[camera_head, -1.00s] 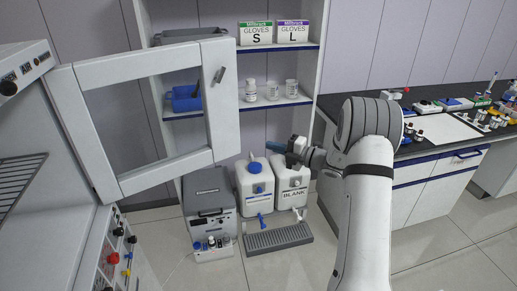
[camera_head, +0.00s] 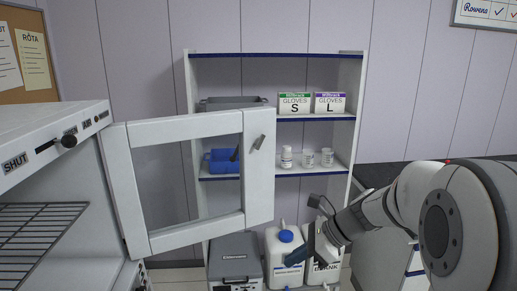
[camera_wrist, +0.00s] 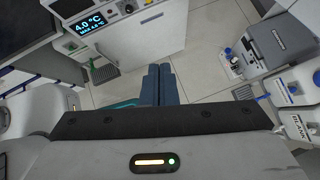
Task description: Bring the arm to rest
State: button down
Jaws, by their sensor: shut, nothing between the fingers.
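My gripper (camera_head: 296,256) is in front of the white jugs at the bottom of the shelf unit in the head view. In the wrist view its two dark blue fingers (camera_wrist: 158,85) lie together with nothing between them. My white arm comes in from the lower right of the head view, its large rounded joint close to the camera. The gripper hangs in free air, apart from the shelves, and hides part of the jugs.
An open framed door (camera_head: 258,185) stands at the left, beside a cabinet with a wire rack (camera_head: 38,225). The shelf unit (camera_head: 352,150) holds glove boxes, white bottles (camera_head: 287,157) and a blue bin (camera_head: 222,162). A grey box (camera_head: 235,254) and white jugs (camera_head: 285,240) stand below. A dark bench is at right.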

jog(key=s+d+n+t+h, duration=0.1)
jog(key=s+d+n+h, duration=0.2)
jog(key=s+n, duration=0.5)
jog(key=s+d+n+t+h, duration=0.1)
jog(key=s+d+n+h, duration=0.2)
jog(key=s+n+h, duration=0.3)
jog(key=s+n, duration=0.3)
jog(key=n, duration=0.3)
jog(key=shift+d+r+n, duration=0.2)
jog(key=shift+r+n, duration=0.05)
jog(key=shift+n, duration=0.15)
jog(key=shift+a, duration=0.1)
